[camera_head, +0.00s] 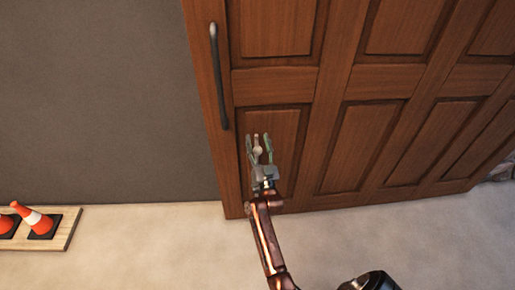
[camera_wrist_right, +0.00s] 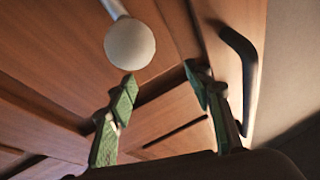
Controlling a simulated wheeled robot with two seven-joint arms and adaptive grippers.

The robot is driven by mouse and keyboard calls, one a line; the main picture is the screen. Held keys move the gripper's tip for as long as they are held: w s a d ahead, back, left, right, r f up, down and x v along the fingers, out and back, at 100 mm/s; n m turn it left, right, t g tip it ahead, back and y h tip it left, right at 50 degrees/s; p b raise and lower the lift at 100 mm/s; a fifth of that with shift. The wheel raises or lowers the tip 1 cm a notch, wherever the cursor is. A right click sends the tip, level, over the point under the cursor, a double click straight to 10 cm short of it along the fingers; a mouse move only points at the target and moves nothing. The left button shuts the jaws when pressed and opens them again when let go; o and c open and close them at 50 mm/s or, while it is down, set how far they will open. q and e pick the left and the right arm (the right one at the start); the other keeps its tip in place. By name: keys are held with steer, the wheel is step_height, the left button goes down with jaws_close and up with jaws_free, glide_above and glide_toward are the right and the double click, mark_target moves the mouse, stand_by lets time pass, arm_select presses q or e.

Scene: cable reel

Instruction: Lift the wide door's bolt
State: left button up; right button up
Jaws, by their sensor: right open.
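The wide brown panelled door (camera_head: 275,90) fills the middle and right of the head view. The bolt's pale round knob (camera_head: 258,151) shows between the fingers of my right gripper (camera_head: 259,139) in that view. In the right wrist view the knob (camera_wrist_right: 130,43) sits at the end of a pale rod, in front of the door (camera_wrist_right: 60,60). There it lies just beyond the left fingertip of my open, empty right gripper (camera_wrist_right: 163,76), left of the middle of the gap. I cannot tell whether they touch. My left gripper is not in view.
A long dark handle (camera_head: 218,78) stands upright on the door's left edge, up and left of my right gripper. A grey wall (camera_head: 100,100) is at left. The pale floor (camera_head: 160,250) between is clear.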

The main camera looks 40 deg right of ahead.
mark_target(258, 147)
step_height(258, 147, up, 5)
steer(key=shift+r, duration=0.1)
stand_by(0.6)
